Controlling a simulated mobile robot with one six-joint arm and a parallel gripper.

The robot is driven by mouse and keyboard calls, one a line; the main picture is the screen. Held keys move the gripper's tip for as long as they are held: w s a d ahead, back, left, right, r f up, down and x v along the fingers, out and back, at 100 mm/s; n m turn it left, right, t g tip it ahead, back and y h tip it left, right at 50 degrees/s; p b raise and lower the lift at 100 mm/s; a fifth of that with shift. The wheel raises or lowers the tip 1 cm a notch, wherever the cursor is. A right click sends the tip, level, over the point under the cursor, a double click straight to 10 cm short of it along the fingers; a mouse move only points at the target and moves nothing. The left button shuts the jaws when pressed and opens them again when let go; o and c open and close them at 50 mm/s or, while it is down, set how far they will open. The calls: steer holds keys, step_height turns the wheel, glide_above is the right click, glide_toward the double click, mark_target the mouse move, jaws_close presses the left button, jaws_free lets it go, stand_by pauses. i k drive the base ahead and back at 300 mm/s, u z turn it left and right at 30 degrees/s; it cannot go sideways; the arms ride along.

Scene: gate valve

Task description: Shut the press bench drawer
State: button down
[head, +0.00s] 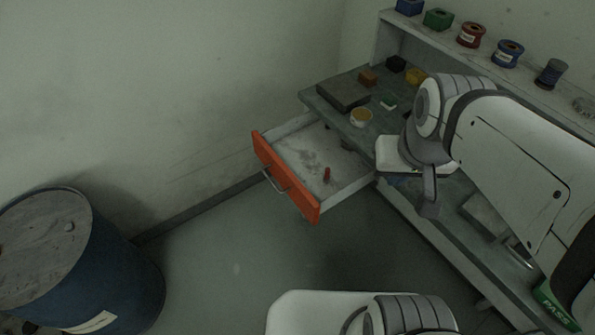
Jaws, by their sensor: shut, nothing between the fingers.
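The press bench drawer (286,176) stands pulled out from the left end of the grey bench (335,107). It has an orange front with a metal handle (273,181) on its outer face. A small red-brown cylinder (327,175) stands inside on the drawer floor. My gripper (428,208) points down at the front edge of the bench, to the right of the drawer and apart from it. Its fingers look closed together, with nothing held. My arm hides part of the bench behind it.
A blue drum (107,270) stands at lower left. On the bench are a dark flat block (343,93), a small round tub (361,117) and small coloured blocks. Several spools and boxes line the shelf (440,45). The floor (235,245) before the drawer is clear.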

mark_target(298, 151)
steer(key=u, duration=0.7)
steer(key=k, duration=0.15)
steer(key=z, duration=1.45)
steer(key=i, duration=0.45)
steer(key=u, duration=0.95)
